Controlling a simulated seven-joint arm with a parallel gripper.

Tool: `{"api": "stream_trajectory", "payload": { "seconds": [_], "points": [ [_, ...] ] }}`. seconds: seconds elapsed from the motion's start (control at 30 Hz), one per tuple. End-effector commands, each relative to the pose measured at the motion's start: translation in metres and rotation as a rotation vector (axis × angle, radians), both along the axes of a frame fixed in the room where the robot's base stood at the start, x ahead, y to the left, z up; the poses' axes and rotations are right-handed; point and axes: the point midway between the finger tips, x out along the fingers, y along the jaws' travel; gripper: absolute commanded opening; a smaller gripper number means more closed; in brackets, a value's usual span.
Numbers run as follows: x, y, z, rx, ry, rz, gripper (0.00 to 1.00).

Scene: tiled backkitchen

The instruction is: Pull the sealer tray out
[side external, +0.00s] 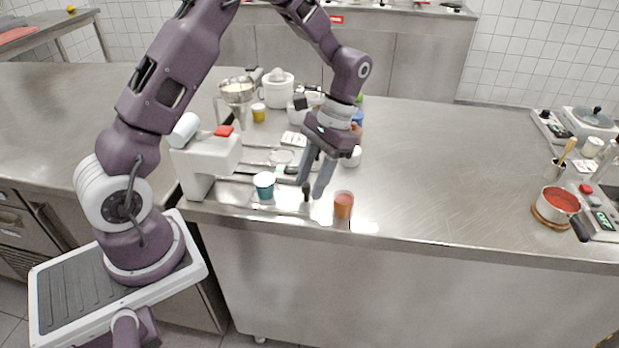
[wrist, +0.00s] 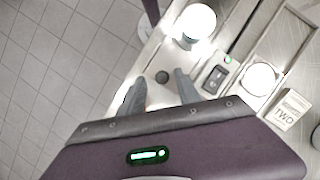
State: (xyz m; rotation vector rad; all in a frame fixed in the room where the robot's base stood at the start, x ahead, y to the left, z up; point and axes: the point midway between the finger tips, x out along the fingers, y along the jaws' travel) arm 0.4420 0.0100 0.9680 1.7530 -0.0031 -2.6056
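The sealer is a white machine (side external: 205,160) with a red top piece, left of my gripper in the side external view. Its metal tray (side external: 236,193) lies low along the counter's front edge. A teal cup with a white top (side external: 264,185) stands at the tray; its bright top shows in the wrist view (wrist: 195,22). A dark round knob (side external: 306,191) stands at the tray's right end and shows in the wrist view (wrist: 162,77). My gripper (side external: 315,190) points down, open, with the knob between its fingertips in the wrist view (wrist: 161,78). Gaps show; I cannot tell the exact height.
An orange-red cup (side external: 343,205) stands close to the right of my gripper at the counter edge. A switch with a green light (wrist: 215,77) and a white-topped container (wrist: 260,78) lie behind. The counter further right is clear up to a red pot (side external: 558,203).

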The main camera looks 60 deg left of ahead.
Motion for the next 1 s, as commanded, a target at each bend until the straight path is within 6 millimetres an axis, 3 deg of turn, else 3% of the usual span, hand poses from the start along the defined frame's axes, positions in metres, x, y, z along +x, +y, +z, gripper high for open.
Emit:
{"api": "stream_trajectory", "payload": {
  "seconds": [0.23,0.57,0.9,1.0],
  "points": [
    [0.003,0.001,0.007,0.002,0.000,0.000,0.40],
    [0.026,0.000,0.061,0.002,-0.002,-0.001,0.40],
    [0.026,0.000,0.067,0.001,-0.002,0.000,0.40],
    [0.018,-0.005,0.089,0.006,-0.060,-0.002,0.40]
  ]
}}
